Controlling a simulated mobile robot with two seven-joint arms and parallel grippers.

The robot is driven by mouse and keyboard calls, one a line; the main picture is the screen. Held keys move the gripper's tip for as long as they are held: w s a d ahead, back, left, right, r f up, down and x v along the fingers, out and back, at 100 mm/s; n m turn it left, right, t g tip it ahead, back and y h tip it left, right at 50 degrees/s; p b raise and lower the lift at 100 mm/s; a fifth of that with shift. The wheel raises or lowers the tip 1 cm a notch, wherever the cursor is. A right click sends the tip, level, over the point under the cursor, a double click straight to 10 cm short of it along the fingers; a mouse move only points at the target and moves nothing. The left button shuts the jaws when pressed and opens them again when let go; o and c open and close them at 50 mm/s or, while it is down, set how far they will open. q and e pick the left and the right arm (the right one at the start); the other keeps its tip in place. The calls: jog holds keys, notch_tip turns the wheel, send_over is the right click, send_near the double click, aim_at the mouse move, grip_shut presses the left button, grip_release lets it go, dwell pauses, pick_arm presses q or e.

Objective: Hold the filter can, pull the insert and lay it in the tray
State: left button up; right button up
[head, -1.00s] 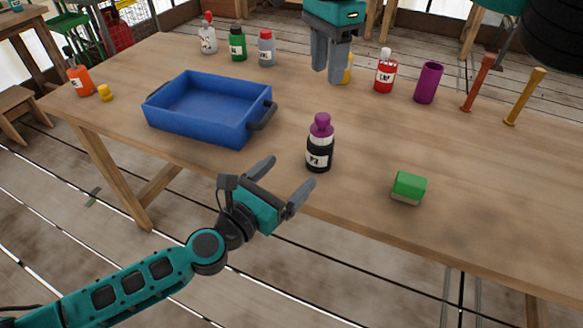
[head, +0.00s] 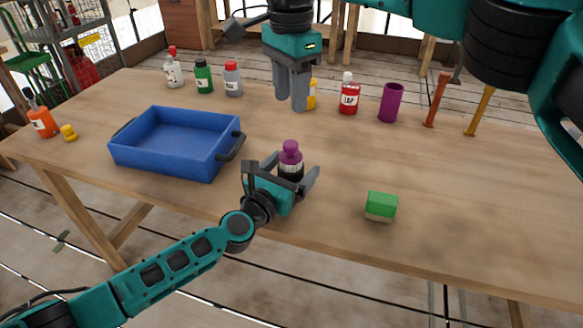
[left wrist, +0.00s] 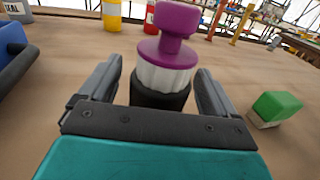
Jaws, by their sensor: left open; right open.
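The filter can (head: 291,172) is a black can standing upright on the table, with a purple knobbed insert (head: 290,150) in its top. In the left wrist view the can (left wrist: 160,92) shows a white ribbed band under the purple insert (left wrist: 168,48). My left gripper (head: 294,168) is open, with its fingers on either side of the can; gaps show between them and it. My right gripper (head: 292,105) is open and empty, pointing down above the table behind the can. The blue tray (head: 160,167) lies left of the can and looks empty.
A green and tan block (head: 381,206) lies right of the can. Several bottles, including a red one (head: 349,95), a purple cup (head: 390,103) and two upright posts stand along the back. An orange bottle (head: 42,120) and yellow piece (head: 69,132) are at far left.

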pick_arm(q)
jog(key=shift+c, duration=0.2)
jog(key=c, duration=1.1)
dwell(0.4)
